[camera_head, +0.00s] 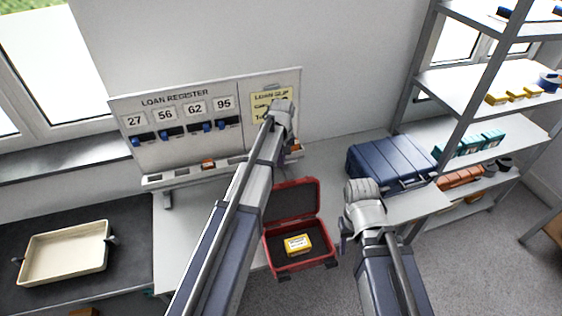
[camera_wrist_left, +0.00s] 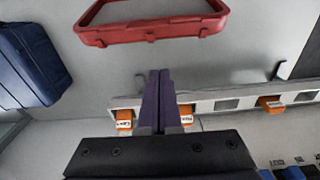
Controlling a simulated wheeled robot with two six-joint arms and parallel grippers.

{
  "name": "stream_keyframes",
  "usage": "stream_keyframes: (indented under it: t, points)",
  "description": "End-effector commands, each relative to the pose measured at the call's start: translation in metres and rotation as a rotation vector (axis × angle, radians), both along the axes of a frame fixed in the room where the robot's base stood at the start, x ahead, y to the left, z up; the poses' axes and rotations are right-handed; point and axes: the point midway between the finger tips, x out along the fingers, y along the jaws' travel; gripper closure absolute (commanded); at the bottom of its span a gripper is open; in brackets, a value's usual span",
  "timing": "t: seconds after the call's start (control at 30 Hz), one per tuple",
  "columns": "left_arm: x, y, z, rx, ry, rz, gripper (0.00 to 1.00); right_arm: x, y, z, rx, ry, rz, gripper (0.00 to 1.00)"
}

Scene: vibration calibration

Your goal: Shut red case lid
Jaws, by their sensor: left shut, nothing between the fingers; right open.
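The red case (camera_head: 302,265) stands open on the grey table, with a yellow box (camera_head: 298,244) in its dark interior. Its lid (camera_head: 292,184) is raised at the back of the case. In the left wrist view the red lid rim (camera_wrist_left: 150,33) shows at the top, apart from my fingers. My left gripper (camera_head: 282,158) is shut and empty, behind the lid near the register board's ledge; its purple fingers (camera_wrist_left: 158,85) are together in the wrist view. My right gripper (camera_head: 344,240) is open and empty, right of the case.
A loan register board (camera_head: 190,110) with a ledge and orange-tagged pieces stands at the back. A blue case (camera_head: 385,160) is at the back right, also in the wrist view (camera_wrist_left: 32,62). A cream tray (camera_head: 65,255) lies left. Shelves (camera_head: 490,75) stand right.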

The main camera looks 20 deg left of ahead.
Motion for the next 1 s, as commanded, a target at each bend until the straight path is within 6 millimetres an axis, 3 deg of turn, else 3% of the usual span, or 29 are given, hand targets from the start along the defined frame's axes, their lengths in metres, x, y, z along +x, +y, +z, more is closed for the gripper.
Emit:
stream_keyframes:
  t: [0.03, 0.4, 0.43, 0.6, 1.0]
  points:
    - [0.001, 0.001, -0.016, 0.0, 0.0, 0.0, 1.0, 0.0, 0.0, -0.016, 0.0, -0.001, -0.001, 0.5]
    - [0.003, 0.002, -0.066, 0.0, 0.0, 0.0, 1.0, 0.0, 0.0, -0.066, -0.001, 0.0, 0.011, 0.5]
    - [-0.007, -0.003, -0.053, 0.0, 0.0, -0.002, 1.0, 0.0, 0.0, -0.053, -0.002, 0.0, 0.01, 0.5]
    - [-0.026, -0.016, -0.046, 0.0, 0.0, -0.002, 1.0, 0.0, 0.0, -0.046, -0.002, 0.0, 0.008, 0.5]
    - [-0.029, -0.019, -0.046, 0.0, 0.0, 0.0, 1.0, 0.0, 0.0, -0.046, -0.002, 0.0, 0.008, 0.5]
